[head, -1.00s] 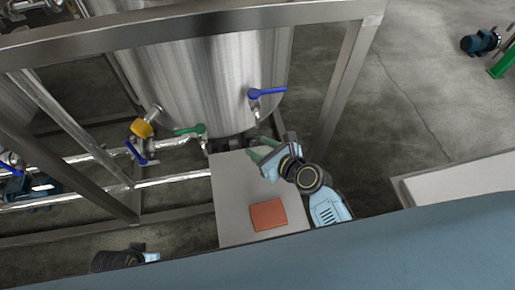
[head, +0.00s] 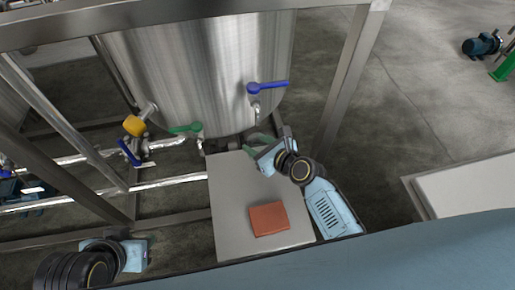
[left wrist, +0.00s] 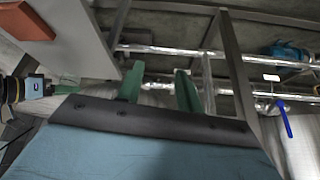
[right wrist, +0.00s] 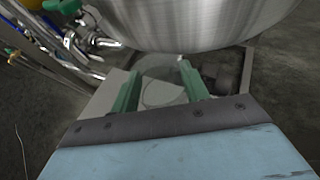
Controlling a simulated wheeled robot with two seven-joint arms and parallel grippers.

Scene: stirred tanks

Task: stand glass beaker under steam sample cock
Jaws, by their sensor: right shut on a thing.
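A clear glass beaker (right wrist: 160,92) shows faintly between the green fingers of my right gripper (right wrist: 159,72) in the right wrist view. In the head view the right gripper (head: 257,145) is over the far end of the grey stand, and the beaker is too faint to make out there. A cock with a blue lever (head: 267,87) is on the tank, its thin spout (head: 256,112) pointing down just above the right gripper. Whether the beaker's base touches the stand I cannot tell. My left gripper (left wrist: 158,85) is open and empty; its arm is at the lower left.
The grey stand top (head: 232,220) holds a red-brown pad (head: 268,218). The steel tank (head: 200,70) is behind, with a green-lever valve (head: 186,128) and a yellow-knobbed fitting (head: 134,125). A frame post (head: 350,75) rises right of the gripper.

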